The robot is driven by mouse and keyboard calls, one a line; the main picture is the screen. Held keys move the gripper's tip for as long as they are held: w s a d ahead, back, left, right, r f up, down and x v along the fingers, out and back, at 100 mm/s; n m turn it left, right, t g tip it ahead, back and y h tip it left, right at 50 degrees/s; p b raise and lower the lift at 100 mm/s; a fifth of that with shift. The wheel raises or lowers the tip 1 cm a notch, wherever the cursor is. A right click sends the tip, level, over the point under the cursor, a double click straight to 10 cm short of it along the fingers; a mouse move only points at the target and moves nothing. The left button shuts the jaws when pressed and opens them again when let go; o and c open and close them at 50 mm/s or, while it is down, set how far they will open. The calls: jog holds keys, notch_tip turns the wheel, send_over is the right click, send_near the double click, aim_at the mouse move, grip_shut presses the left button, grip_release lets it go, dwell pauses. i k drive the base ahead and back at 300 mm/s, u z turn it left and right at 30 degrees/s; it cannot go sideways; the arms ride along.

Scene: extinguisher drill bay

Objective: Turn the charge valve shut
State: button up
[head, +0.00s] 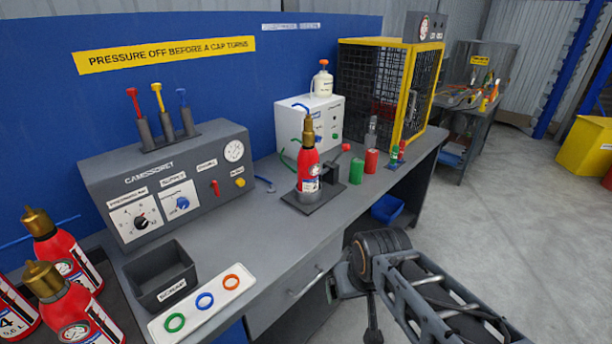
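A grey control console (172,180) stands at the left of the bench. Its face carries a black knob (141,222), a blue knob (183,203), a small red lever (215,187) and a yellow knob (240,182). A round gauge (233,151) is at its upper right. The small labels are too blurred to tell surely which control is the charge valve. A red extinguisher (308,172) with a brass top stands upright in a dark holder on the bench. My arm is at the lower right, apart from the console; I cannot make out my gripper's fingers.
A black bin (160,277) and a white tray (175,324) with coloured rings lie before the console. Red extinguishers (62,250) stand at the left. A white box (310,122) and yellow-framed cage (400,90) stand farther back. The floor at right (510,210) is clear.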

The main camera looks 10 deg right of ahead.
aim_at(214, 186)
jog(key=k, duration=0.55)
jog(key=u, duration=0.7)
jog(key=i, duration=1)
jog(key=u, duration=0.8)
